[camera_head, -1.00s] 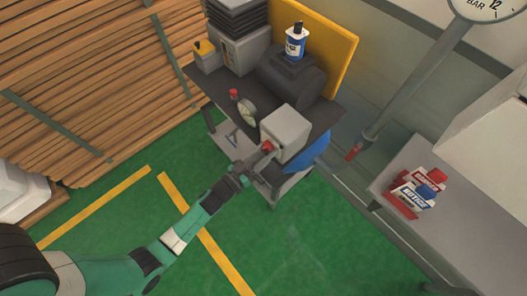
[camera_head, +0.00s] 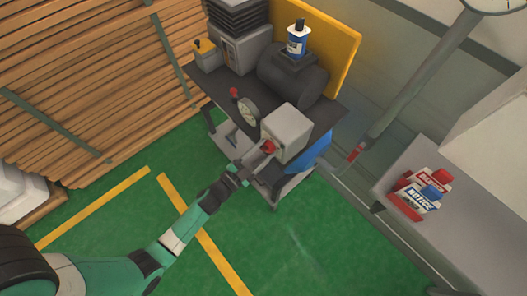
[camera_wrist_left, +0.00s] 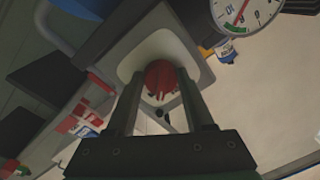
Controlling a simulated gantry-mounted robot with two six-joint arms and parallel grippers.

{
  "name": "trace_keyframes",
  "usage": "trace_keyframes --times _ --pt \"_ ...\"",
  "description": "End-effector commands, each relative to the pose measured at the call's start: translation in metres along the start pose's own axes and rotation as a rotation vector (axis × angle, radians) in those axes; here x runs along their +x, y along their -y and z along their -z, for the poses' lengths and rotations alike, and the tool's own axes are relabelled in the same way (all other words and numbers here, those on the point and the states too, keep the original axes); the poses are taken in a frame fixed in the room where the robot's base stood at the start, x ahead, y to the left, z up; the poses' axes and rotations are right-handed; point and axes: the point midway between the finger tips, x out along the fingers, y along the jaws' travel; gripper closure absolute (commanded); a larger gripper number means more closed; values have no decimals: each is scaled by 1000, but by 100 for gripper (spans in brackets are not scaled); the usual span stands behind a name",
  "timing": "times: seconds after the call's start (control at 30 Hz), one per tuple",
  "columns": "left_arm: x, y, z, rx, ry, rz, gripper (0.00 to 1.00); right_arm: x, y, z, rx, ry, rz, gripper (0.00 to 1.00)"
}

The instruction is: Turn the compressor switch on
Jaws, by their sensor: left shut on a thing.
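The compressor switch is a red knob (camera_head: 268,147) on the front of a light grey box (camera_head: 288,130) on the compressor cart (camera_head: 215,92). In the left wrist view the red knob (camera_wrist_left: 160,78) sits in a pale round recess, between the two dark fingers. My left gripper (camera_head: 260,157) reaches up to the box from the lower left. It is shut on the red knob, and its fingers (camera_wrist_left: 158,88) hide part of the knob's sides. My right gripper is not in view.
A round gauge (camera_head: 247,109) and a dark tank (camera_head: 292,78) with a blue-white bottle (camera_head: 297,42) are on the cart. Stacked planks (camera_head: 90,85) stand left, and a grey bench with notice boxes (camera_head: 422,195) right. The green floor (camera_head: 300,235) in front is clear.

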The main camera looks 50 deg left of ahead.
Motion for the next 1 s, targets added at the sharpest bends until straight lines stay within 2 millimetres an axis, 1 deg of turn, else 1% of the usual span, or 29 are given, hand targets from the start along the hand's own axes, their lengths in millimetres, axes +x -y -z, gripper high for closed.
trace_keyframes --times 0.2,0.4,0.6,0.97,1.0 --pt "0 1 -1 141 -11 -1 100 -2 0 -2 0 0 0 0" --pt "0 1 0 218 -17 -3 100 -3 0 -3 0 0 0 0" --pt "0 2 0 249 -19 -3 100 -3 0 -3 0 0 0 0" --pt "0 2 0 254 -19 -4 100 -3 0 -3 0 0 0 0" --pt "0 2 0 254 -19 -4 44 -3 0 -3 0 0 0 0"
